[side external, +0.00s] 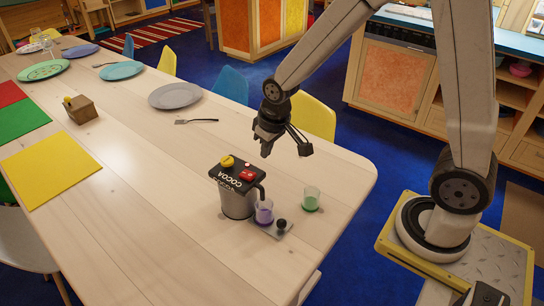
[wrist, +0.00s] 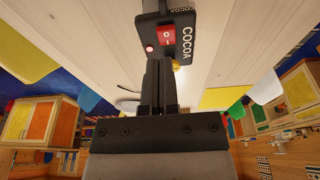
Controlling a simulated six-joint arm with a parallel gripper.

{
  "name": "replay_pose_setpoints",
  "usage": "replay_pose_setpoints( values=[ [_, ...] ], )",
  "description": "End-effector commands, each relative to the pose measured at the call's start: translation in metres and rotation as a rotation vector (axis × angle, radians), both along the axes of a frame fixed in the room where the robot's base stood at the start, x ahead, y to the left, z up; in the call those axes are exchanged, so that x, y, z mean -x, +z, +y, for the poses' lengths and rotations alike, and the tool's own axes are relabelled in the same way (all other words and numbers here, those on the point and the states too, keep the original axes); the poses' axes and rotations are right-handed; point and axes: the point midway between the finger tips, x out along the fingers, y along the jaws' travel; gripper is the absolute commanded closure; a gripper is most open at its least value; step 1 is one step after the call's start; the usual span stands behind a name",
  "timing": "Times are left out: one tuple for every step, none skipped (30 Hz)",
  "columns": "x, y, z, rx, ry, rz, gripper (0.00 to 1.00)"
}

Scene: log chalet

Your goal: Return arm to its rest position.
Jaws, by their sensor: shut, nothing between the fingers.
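My gripper (side external: 267,148) hangs in the air above the wooden table (side external: 135,190), up and to the right of the cocoa machine (side external: 236,203), and is apart from it. In the wrist view, my gripper (wrist: 160,62) has its two fingers together with nothing between them. The cocoa machine's dark top (wrist: 176,18) shows just beyond the fingertips, with a red switch and the word COCOA. My arm is bent and reaches over the table from the base at the right.
By the machine stand a purple cup (side external: 264,211) and a green cup (side external: 311,199). A grey plate (side external: 175,95), a fork (side external: 196,121) and a small wooden box (side external: 80,109) lie farther back. A yellow chair (side external: 313,117) is behind my gripper.

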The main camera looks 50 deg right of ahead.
Motion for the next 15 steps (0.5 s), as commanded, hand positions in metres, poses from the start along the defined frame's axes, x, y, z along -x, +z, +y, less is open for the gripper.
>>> replay_pose_setpoints(
  values=[
    [0.015,0.004,-0.001,0.000,-0.001,-0.004,1.00],
    [0.023,0.005,-0.002,0.000,-0.001,-0.005,1.00],
    [0.034,0.006,-0.002,0.000,-0.001,-0.007,1.00],
    [0.042,0.007,-0.003,0.000,-0.001,-0.009,1.00],
    [0.050,0.007,-0.003,0.000,-0.002,-0.010,1.00],
    [0.059,0.008,-0.004,0.000,-0.002,-0.011,1.00],
    [0.066,0.008,-0.004,0.000,-0.002,-0.013,1.00],
    [0.072,0.008,-0.005,0.000,-0.002,-0.013,1.00],
    [0.079,0.008,-0.005,0.000,-0.002,-0.015,1.00],
    [0.084,0.008,-0.005,0.001,-0.002,-0.015,1.00],
    [0.088,0.008,-0.005,0.001,-0.002,-0.015,1.00],
    [0.093,0.008,-0.006,0.001,-0.002,-0.016,1.00],
    [0.096,0.008,-0.006,0.001,-0.002,-0.016,1.00],
    [0.097,0.008,-0.006,0.001,-0.002,-0.017,1.00],
    [0.100,0.008,-0.006,0.001,-0.002,-0.017,1.00]
  ],
)
